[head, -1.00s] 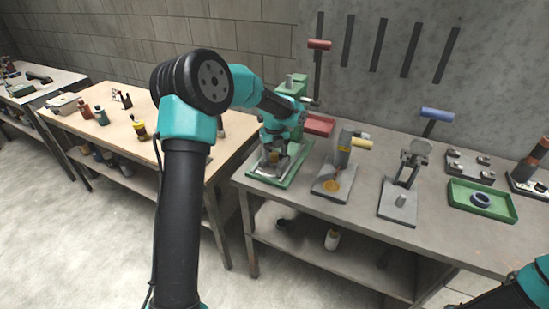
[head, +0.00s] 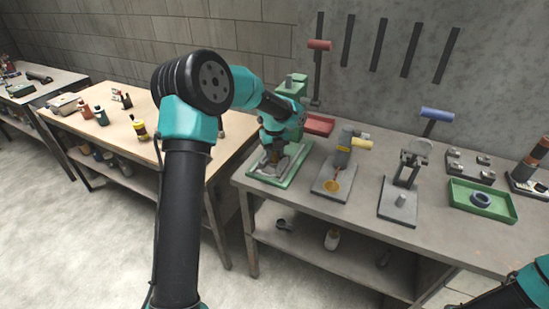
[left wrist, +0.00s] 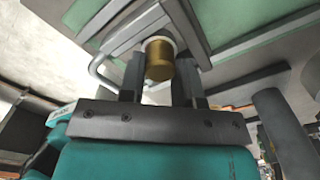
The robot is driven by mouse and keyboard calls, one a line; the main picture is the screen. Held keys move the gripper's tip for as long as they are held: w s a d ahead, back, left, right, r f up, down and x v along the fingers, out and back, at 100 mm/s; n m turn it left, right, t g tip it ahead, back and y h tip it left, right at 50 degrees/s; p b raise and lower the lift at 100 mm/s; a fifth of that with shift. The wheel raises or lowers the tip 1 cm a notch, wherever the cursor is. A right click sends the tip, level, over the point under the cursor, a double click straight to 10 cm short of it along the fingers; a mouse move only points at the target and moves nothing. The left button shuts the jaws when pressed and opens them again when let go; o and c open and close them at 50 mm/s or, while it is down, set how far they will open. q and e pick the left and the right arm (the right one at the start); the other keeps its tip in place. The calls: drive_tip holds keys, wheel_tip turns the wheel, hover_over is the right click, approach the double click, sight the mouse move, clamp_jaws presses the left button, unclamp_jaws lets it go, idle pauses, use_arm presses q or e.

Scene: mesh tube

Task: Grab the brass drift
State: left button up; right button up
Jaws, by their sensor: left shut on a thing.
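The brass drift (left wrist: 159,60) is a short gold cylinder with a pale collar at its far end, seen between the fingers of my left gripper (left wrist: 161,78) in the left wrist view. The fingers are shut on it. In the head view my left gripper (head: 273,152) points down over the green base of a press (head: 284,181) at the bench's left end. The drift is too small and covered to make out there. Only a teal part of my right arm shows at the lower right; its gripper is out of view.
The grey bench (head: 330,215) holds a yellow-handled fixture (head: 345,160), a blue-handled press (head: 410,165) and a green tray (head: 482,201) with a blue-grey ring. A wooden table (head: 110,131) with bottles is at left.

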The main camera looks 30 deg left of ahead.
sight(275, 154)
use_arm(q)
drive_tip(key=shift+c, duration=1.4)
drive_tip(key=shift+r, duration=0.15)
drive_tip(key=shift+r, duration=1.7)
drive_tip(key=s+d+r, duration=0.1)
drive_tip(key=s+d, duration=0.7)
drive_tip(key=s, duration=0.5)
drive_tip(key=shift+s+d+r, duration=0.15)
drive_tip(key=shift+s+d, duration=0.05)
drive_tip(key=shift+s, duration=0.1)
